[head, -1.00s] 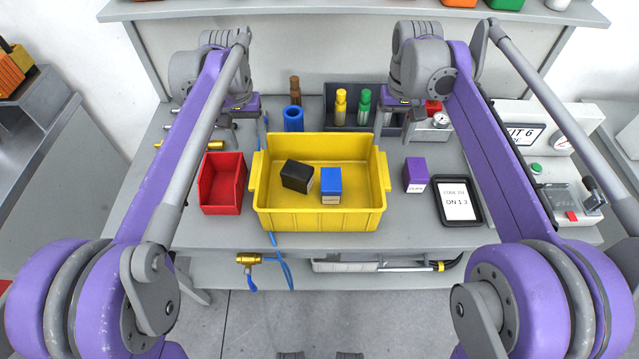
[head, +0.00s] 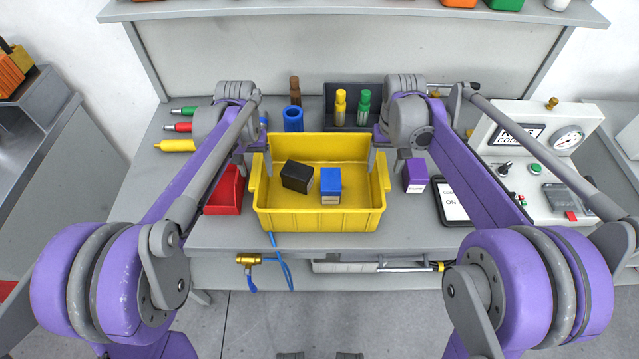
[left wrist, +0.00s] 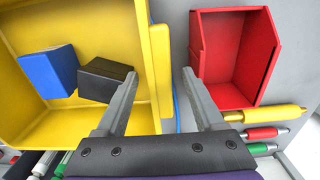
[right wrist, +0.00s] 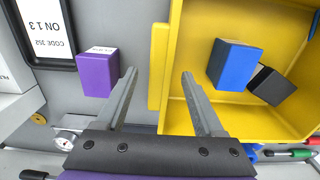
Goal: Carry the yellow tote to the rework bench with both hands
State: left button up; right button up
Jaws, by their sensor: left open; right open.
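The yellow tote (head: 320,219) stands on the grey workbench in the head view, with a black box (head: 297,175) and a blue box (head: 331,184) inside. My left gripper (head: 255,164) is open at the tote's left side. In the left wrist view, its fingers (left wrist: 158,88) lie either side of the tote's yellow side wall (left wrist: 153,60). My right gripper (head: 384,160) is open at the right side. In the right wrist view, its fingers (right wrist: 158,90) lie either side of the tote's other side wall (right wrist: 160,55). I cannot tell whether any finger touches the tote.
A red bin (head: 224,193) sits close left of the tote. A purple box (head: 415,176) and a tablet (head: 453,210) lie to its right. A gauge box (head: 540,140) is far right.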

pick_arm(q)
jog(key=shift+f, duration=0.25)
pick_arm(e)
jog(key=shift+f, duration=0.25)
pick_arm(q)
grip_shut()
pick_arm(e)
grip_shut()
dwell(0.9)
